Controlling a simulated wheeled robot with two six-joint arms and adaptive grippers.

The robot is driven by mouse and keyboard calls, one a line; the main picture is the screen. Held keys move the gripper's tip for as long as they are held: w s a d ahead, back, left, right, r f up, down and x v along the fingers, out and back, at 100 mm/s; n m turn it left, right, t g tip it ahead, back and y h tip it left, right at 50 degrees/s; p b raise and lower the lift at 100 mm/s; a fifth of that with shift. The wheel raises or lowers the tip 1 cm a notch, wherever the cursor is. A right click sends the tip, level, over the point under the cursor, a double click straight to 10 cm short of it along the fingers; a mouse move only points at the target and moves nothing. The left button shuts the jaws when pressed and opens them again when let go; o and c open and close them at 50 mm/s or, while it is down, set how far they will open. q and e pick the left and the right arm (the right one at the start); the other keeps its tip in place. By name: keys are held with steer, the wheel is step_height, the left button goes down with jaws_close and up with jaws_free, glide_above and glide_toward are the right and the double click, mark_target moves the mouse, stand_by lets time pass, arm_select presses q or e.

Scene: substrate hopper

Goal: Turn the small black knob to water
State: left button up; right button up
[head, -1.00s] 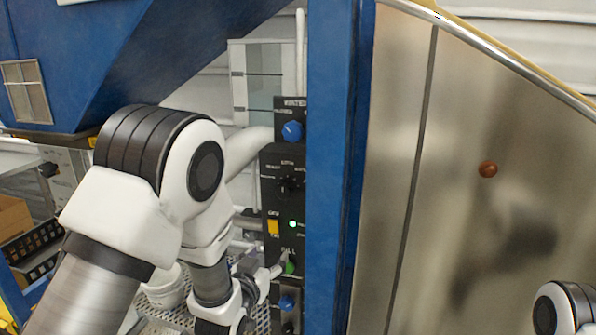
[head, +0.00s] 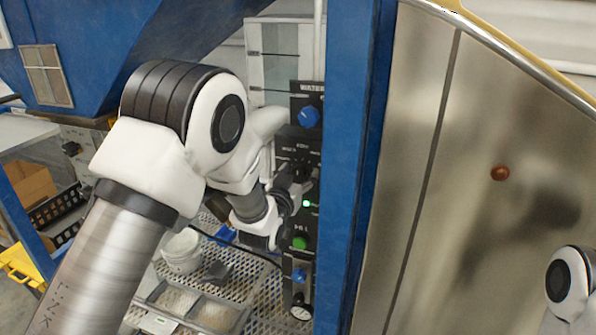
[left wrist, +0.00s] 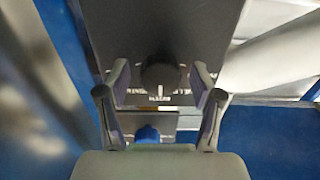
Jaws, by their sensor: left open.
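The small black knob (head: 303,170) is on the black control panel, below a larger blue knob (head: 309,117); my gripper partly covers it in the head view. In the left wrist view the black knob (left wrist: 160,73) is a dark round shape with a light pointer mark. My left gripper (head: 295,184) is in front of the panel at the knob. The left wrist view shows its two open fingers (left wrist: 160,80), one on each side of the knob, with gaps to it. My right gripper is out of view.
A green button (head: 299,243), a lit green lamp (head: 306,203) and a lower blue knob (head: 298,275) are on the panel below. A blue post (head: 350,160) stands close to its right. A white bucket (head: 182,252) stands on the mesh shelf at left.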

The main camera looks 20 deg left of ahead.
arm_select(q)
steer(key=shift+w+f, duration=0.2)
steer(key=c, duration=1.2)
steer(key=shift+o, duration=0.2)
steer(key=shift+f+m+b, duration=0.1)
steer(key=shift+m+b, duration=0.6)
steer(key=shift+b, duration=0.25)
steer(key=m+b, duration=0.2)
steer(key=m, duration=0.1)
steer(key=shift+b, duration=0.4)
steer(key=shift+m+b, duration=1.2)
steer(key=shift+m, duration=0.5)
steer(key=shift+r, duration=0.2)
